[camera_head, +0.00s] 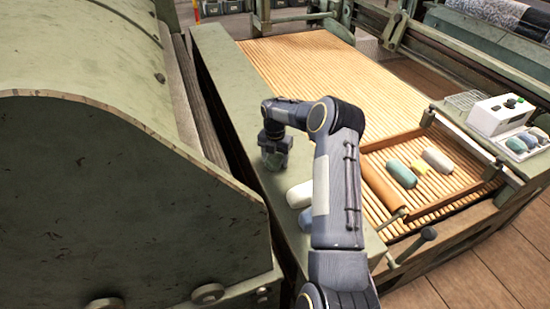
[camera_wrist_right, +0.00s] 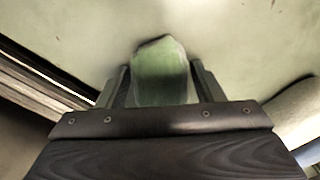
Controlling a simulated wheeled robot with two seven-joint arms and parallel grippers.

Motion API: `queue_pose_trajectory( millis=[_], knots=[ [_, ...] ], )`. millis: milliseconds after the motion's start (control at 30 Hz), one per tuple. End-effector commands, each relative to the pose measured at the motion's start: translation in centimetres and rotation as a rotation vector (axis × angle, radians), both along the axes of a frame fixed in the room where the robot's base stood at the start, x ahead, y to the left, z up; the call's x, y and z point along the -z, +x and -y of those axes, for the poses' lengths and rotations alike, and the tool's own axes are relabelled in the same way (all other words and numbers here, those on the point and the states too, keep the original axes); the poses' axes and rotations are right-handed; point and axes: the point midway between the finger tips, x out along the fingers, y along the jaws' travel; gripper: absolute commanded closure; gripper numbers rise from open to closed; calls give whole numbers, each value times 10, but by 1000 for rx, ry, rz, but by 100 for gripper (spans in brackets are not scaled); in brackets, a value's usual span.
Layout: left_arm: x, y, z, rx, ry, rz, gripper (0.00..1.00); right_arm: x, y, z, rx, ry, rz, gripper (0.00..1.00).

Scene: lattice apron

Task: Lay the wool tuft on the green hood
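The large green hood (camera_head: 90,180) fills the left of the head view, its curved top bare. My right gripper (camera_head: 274,157) points down over the flat green ledge to the right of the hood. In the right wrist view, my right gripper (camera_wrist_right: 161,82) has its fingers close against both sides of a soft-edged green tuft (camera_wrist_right: 160,70), which looks held. I take it for the wool tuft. Whether it touches the ledge is hard to tell. My left gripper is not in view.
Pale rolls (camera_head: 300,195) lie on the ledge beside my right arm. A wooden tray (camera_head: 470,187) on the slatted apron (camera_head: 310,70) holds teal, yellow and white rolls. A white control box (camera_head: 497,115) stands at the right. A dark gap separates the hood and ledge.

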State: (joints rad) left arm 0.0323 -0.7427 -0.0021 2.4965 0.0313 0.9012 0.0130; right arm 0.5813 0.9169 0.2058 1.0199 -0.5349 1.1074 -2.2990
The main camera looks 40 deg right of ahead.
Motion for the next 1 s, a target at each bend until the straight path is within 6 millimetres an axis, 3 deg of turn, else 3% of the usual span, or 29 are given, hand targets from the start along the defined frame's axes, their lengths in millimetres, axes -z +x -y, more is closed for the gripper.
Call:
queue_pose_trajectory(
  millis=[333, 467, 1000],
  knots=[
    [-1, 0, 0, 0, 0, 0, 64, -1, 0, 0, 0, 0, 0, 29],
    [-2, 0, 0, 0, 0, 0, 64, -10, 0, 0, 0, -1, 2, 29],
    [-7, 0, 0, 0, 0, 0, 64, -112, 1, 0, 0, -1, 3, 29]
  ],
)
